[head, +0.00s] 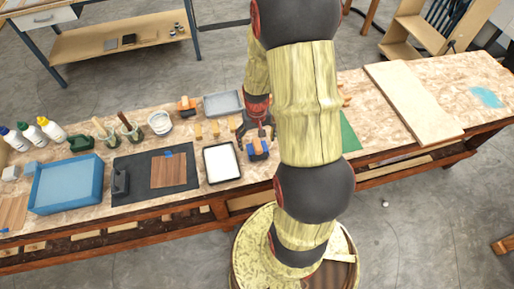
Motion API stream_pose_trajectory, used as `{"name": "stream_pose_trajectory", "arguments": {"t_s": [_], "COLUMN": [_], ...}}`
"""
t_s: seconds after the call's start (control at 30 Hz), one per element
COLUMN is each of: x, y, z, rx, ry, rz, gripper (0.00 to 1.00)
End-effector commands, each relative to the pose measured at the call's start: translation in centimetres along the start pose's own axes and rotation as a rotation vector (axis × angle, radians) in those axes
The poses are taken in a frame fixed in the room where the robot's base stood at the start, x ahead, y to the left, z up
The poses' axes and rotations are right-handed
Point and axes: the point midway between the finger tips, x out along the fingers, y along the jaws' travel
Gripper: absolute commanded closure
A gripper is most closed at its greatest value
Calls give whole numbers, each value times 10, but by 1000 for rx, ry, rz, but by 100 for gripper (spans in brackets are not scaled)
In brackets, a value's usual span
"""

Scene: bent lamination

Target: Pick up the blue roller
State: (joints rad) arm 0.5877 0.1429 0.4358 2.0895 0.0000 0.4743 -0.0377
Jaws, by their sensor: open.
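A small blue piece with an orange part, which looks like the blue roller (257,154), is on the workbench just right of a black-rimmed tray with a white inside (221,162). My gripper (256,138) points down at it, with its dark fingers spread open just above or around its top. I cannot tell whether the fingers touch it. My arm hides the bench to the right of it.
The workbench (100,160) holds a blue tray (66,185), a black mat (130,168) with a wood sheet, a grey tray (223,104), a white tub (160,122) and several glue bottles (50,128). A pale board (412,100) lies at the right.

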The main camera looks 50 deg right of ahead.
Motion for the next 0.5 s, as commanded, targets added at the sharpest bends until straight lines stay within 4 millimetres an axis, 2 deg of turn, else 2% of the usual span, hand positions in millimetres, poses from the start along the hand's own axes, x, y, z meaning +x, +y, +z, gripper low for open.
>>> {"name": "stream_pose_trajectory", "arguments": {"t_s": [0.03,0.13,0.33,0.5], "x": [10,17,16,16], "y": [0,0,0,0], "z": [1,0,0,0], "rx": [0,0,0,0], "ry": [-2,0,2,1], "rz": [0,0,0,0], "gripper": [17,17,17,26]}}
